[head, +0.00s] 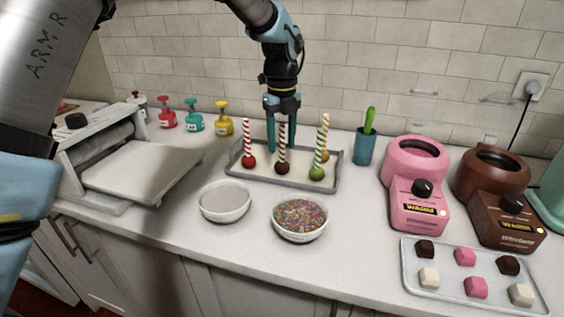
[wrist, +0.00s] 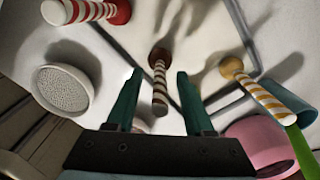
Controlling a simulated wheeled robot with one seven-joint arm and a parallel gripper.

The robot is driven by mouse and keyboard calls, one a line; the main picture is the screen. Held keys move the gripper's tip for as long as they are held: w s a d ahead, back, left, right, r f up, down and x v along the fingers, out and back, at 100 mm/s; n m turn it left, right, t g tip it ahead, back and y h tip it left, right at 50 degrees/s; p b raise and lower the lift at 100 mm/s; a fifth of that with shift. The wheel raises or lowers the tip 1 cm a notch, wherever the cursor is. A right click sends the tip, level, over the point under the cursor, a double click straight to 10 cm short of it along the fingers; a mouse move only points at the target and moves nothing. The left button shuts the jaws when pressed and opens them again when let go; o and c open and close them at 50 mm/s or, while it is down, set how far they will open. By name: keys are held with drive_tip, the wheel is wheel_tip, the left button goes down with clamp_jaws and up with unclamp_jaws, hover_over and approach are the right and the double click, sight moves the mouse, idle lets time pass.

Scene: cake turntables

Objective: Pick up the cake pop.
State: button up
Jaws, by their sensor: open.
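Several cake pops with striped sticks stand ball-down on a grey-rimmed tray (head: 238,175). A brown one (head: 282,168) is in the middle, a red one (head: 248,161) to its left, a green one (head: 316,173) to its right and a yellow one (head: 325,155) behind the green. My gripper (head: 282,150) is open and points down over the tray. In the wrist view, the brown pop (wrist: 160,53) shows just beyond the gap between my fingertips (wrist: 159,75), and its stick appears between the fingers. Nothing is gripped. Whether the fingers touch the stick cannot be told.
A bowl of pale sugar (head: 224,213) and a bowl of sprinkles (head: 299,232) stand in front of the tray. A blue cup (head: 364,147) and a pink machine (head: 418,206) are to its right. Coloured bottles (head: 194,122) stand behind left, near the tiled wall.

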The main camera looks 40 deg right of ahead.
clamp_jaws()
idle(0.3)
idle(1.1)
